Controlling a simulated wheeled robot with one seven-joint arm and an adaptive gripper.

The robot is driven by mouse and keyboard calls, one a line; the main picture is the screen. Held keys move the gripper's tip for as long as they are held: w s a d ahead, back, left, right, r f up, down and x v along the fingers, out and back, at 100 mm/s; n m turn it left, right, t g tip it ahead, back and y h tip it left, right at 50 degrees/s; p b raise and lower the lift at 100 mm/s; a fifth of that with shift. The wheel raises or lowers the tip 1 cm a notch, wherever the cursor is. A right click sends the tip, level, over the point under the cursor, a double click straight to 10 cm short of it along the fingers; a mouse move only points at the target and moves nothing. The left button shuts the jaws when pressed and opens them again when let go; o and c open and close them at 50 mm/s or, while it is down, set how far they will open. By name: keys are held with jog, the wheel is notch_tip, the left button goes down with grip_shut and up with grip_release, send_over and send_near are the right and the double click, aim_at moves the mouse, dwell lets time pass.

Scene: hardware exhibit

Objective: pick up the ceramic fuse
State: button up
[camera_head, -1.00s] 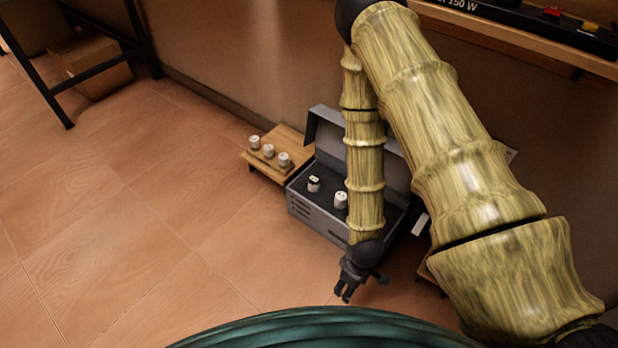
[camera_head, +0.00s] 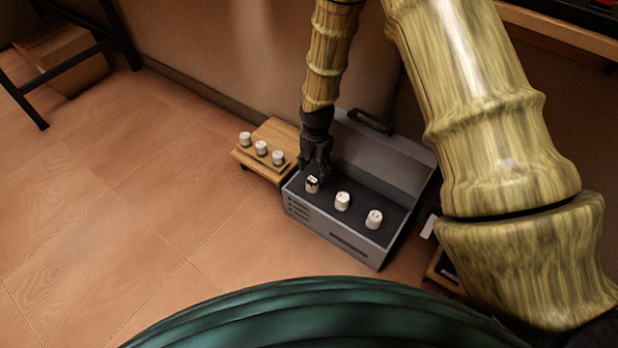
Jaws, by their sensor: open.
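Several small white knob-like pieces are in view, and I cannot tell for certain which is the ceramic fuse. In the grey case, a white piece with dark markings (camera_head: 312,185) stands at the left end. A plain white piece (camera_head: 342,201) stands in the middle and another (camera_head: 374,219) at the right. My gripper (camera_head: 312,171) points down at the left end of the case, just above the dark-marked piece. Its jaws are open. I cannot tell whether the fingers are around that piece or only over it.
The grey case (camera_head: 330,234) stands open on the tiled floor, its lid tilted up at the back. A low wooden stand (camera_head: 279,134) with three white pieces is to its left. Floor to the left is free. A cardboard box (camera_head: 65,62) lies under a black-framed table.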

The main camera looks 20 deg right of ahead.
aim_at(313, 179)
jog(key=shift+w+a+r, duration=0.1)
jog(key=shift+w, duration=0.2)
jog(key=shift+f+n, duration=0.25)
jog(key=shift+n, duration=0.05)
jog(key=shift+w+a+f+b, duration=0.1)
jog(key=shift+a+f+b, duration=0.15)
jog(key=shift+f+b, duration=0.65)
jog(key=f+b, duration=0.2)
jog(key=f, duration=0.1)
jog(key=f+b, duration=0.1)
jog(key=f, duration=0.1)
jog(key=shift+s, duration=0.25)
jog(key=c, duration=1.1)
